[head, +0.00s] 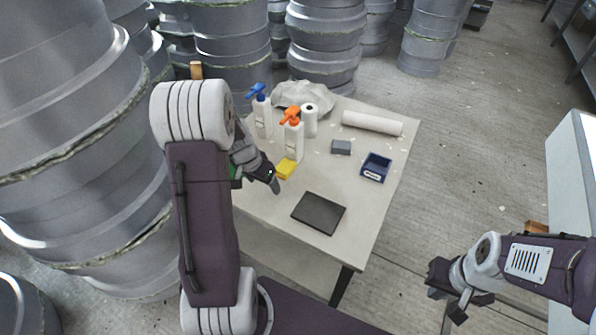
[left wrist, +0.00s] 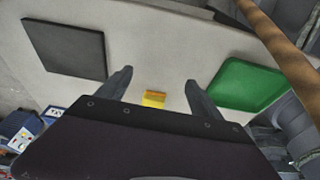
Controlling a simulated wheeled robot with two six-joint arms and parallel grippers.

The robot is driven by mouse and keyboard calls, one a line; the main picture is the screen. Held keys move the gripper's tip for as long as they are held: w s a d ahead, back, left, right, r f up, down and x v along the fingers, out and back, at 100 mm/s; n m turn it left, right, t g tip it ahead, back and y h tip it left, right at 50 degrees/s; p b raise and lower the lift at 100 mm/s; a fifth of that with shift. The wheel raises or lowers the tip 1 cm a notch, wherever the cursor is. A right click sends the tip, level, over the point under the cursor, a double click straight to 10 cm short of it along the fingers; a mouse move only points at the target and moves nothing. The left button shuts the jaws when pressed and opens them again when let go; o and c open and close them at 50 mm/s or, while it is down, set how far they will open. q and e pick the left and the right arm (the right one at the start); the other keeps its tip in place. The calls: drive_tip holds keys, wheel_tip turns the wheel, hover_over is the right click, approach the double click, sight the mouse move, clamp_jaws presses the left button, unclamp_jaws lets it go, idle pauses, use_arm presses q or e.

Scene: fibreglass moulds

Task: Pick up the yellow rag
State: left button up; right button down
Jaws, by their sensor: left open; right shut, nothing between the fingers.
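The yellow rag (head: 286,168) is a small folded yellow piece lying on the table, in front of the orange-topped spray bottle. My left gripper (head: 272,178) is at its left and near side in the head view, open. In the left wrist view the yellow rag (left wrist: 153,98) shows between the two open fingers (left wrist: 155,85), partly hidden behind the gripper body. I cannot tell whether a finger touches it. My right gripper (head: 452,302) is shut and empty, off to the right of the table over the floor.
On the table (head: 265,203) stand a blue-topped bottle (head: 262,115), an orange-topped bottle (head: 294,140) and a paper roll (head: 310,122). A green tray (left wrist: 248,85) is beside my left gripper.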

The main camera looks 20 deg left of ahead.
use_arm(q)
drive_tip(key=shift+s+a, duration=0.15)
drive_tip(key=shift+a, duration=0.1)
drive_tip(key=p, duration=0.3)
hover_over(285, 166)
drive_tip(key=s, duration=0.2)
drive_tip(key=shift+w+a, duration=0.15)
drive_tip(key=x, duration=0.5)
drive_tip(key=shift+w+f+b, duration=0.1)
drive_tip(key=shift+b, duration=0.2)
drive_tip(key=shift+c, duration=0.8)
drive_tip(key=c, duration=1.3)
drive_tip(key=shift+o, duration=0.2)
